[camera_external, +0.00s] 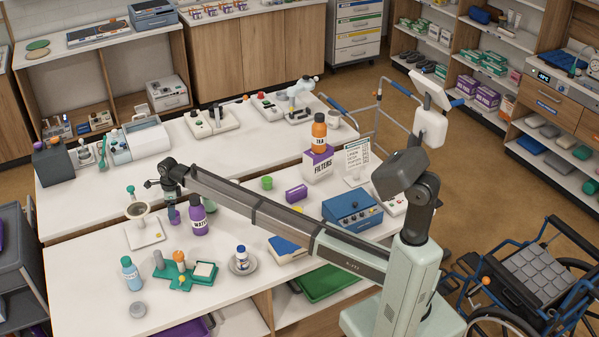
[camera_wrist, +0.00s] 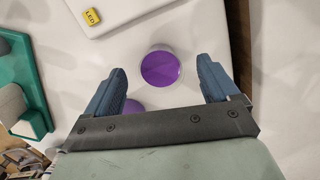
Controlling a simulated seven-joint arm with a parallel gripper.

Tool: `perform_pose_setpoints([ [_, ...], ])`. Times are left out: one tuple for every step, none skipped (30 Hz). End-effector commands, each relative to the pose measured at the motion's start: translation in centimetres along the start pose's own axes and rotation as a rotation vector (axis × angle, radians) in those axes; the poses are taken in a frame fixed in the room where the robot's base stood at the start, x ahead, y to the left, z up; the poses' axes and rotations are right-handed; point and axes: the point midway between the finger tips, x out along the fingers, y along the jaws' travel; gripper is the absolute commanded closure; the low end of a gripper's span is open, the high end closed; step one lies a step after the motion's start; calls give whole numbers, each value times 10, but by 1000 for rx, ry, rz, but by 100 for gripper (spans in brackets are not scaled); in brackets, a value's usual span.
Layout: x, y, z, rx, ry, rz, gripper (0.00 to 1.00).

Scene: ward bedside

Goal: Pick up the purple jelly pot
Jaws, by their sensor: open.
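The purple jelly pot (camera_wrist: 161,69) shows in the wrist view as a round purple top inside a pale rim. It lies between my fingertips in that picture, with space on both sides. In the outside view the small purple pot (camera_external: 175,216) stands upright on the near table, left of the purple-labelled water bottle. My gripper (camera_external: 170,196) points down above the pot, and its jaws (camera_wrist: 162,67) are open and empty. The exact height gap is hard to tell.
Another purple thing (camera_wrist: 133,105) is partly hidden behind my gripper's crossbar. The water bottle (camera_external: 199,218) stands close by. A white device with a dish (camera_external: 144,233) is left; a teal tray (camera_external: 180,283) is in front. A dark gap separates the tables.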

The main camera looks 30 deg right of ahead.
Motion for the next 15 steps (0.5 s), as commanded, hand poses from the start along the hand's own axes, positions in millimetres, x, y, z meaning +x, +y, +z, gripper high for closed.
perform_pose_setpoints([
  [2,0,0,0,0,0,12],
  [3,0,-1,0,0,0,12],
  [5,1,-2,0,0,0,12],
  [7,1,-2,0,0,0,12],
  [10,1,-3,0,0,1,12],
  [14,1,-4,0,1,1,12],
  [18,2,-6,0,1,1,12],
  [22,2,-7,0,1,1,12],
  [27,2,-8,0,1,1,12],
  [31,2,-9,0,1,1,12],
  [35,2,-9,0,1,1,12],
  [40,2,-8,-1,1,1,12],
  [44,2,-8,-1,1,1,12],
  [46,2,-8,-1,1,1,12],
  [49,2,-8,-1,1,1,12],
])
